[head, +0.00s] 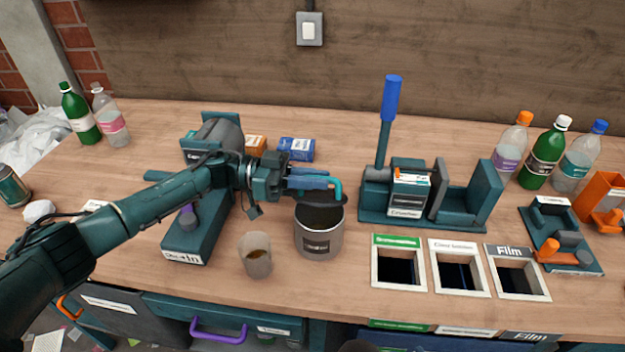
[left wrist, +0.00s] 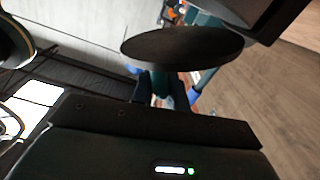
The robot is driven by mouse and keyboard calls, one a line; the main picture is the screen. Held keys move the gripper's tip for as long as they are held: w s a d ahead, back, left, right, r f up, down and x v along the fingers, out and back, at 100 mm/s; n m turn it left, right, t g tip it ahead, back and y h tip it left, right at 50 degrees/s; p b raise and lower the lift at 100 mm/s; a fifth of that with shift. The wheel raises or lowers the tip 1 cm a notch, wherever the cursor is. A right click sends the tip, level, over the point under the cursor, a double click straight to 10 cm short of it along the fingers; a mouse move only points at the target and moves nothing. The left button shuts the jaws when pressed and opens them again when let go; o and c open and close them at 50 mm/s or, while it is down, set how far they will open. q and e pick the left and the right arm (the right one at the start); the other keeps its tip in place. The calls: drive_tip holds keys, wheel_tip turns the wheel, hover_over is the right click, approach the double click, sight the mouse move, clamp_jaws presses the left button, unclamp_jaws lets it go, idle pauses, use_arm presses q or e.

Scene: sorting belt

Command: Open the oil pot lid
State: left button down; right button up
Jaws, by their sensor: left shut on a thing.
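The oil pot (head: 319,243) is a grey metal can with a dark label, upright on the wooden worktop. Its dark round lid (head: 327,199) has a teal handle (head: 338,188) and shows at the pot's far upper edge, apparently raised above the dark opening. In the left wrist view, the lid (left wrist: 182,47) is a dark disc beyond the fingers. My left gripper (head: 310,181) is shut on the lid's handle; it also shows in the left wrist view (left wrist: 160,90). The exact gap between lid and rim is hard to tell. My right gripper is not in view.
A cup of brown liquid (head: 256,256) stands left of the pot. The drain stand (head: 185,240) is further left. A crusher with a blue lever (head: 391,98) stands right, behind labelled sorting openings (head: 399,288). Bottles (head: 543,158) stand at the right back.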

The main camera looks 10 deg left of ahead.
use_arm(q)
drive_tip(key=shift+w+r, duration=0.25)
drive_tip(key=shift+w, duration=0.2)
drive_tip(key=shift+a, duration=0.1)
drive_tip(key=c, duration=1.5)
unclamp_jaws()
drive_tip(key=shift+w+f, duration=0.15)
drive_tip(key=shift+o, duration=0.2)
drive_tip(key=a+b, duration=0.3)
drive_tip(key=a, duration=1)
